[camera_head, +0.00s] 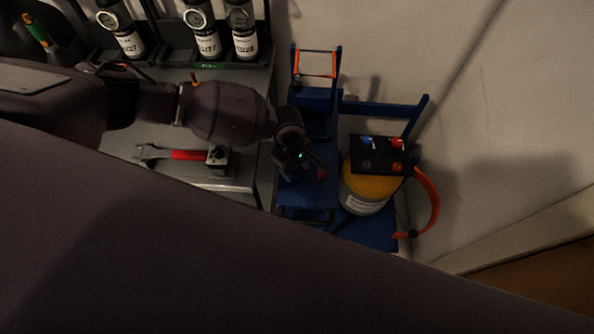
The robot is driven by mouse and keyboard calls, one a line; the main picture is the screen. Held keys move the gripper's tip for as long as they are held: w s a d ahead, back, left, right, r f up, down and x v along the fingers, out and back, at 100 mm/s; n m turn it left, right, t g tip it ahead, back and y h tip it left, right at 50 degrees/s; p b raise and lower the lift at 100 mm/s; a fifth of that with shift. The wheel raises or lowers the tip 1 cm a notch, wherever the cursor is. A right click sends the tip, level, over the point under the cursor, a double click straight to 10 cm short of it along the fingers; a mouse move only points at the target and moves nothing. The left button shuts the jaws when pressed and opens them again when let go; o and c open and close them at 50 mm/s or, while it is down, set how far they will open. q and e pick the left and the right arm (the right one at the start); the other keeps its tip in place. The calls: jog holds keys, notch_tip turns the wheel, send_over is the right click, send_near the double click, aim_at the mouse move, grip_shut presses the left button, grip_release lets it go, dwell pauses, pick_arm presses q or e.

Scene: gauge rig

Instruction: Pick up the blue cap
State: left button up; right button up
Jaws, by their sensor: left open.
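The blue cap (367,142) sits at the back left of a black block (381,168) with several round positions. A red cap (397,143) is beside it at the back right, and the front positions look dark or dull red. The block rests on top of a yellow container (366,188) with a white label. My left gripper (308,168) is open, to the left of the block and over the blue stand, apart from the blue cap. Its fingers are dark and hard to make out. My right gripper is not in view.
The blue stand (310,208) has an orange handle (315,64) at the back. An orange hose (431,200) curves right of the container. Labelled bottles (208,40) with gauges stand in a rack at the back left. A red-handled wrench (186,155) lies on the grey bench.

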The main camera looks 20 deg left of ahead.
pick_arm(q)
jog(key=shift+f, duration=0.35)
grip_shut()
jog(key=shift+r, duration=0.1)
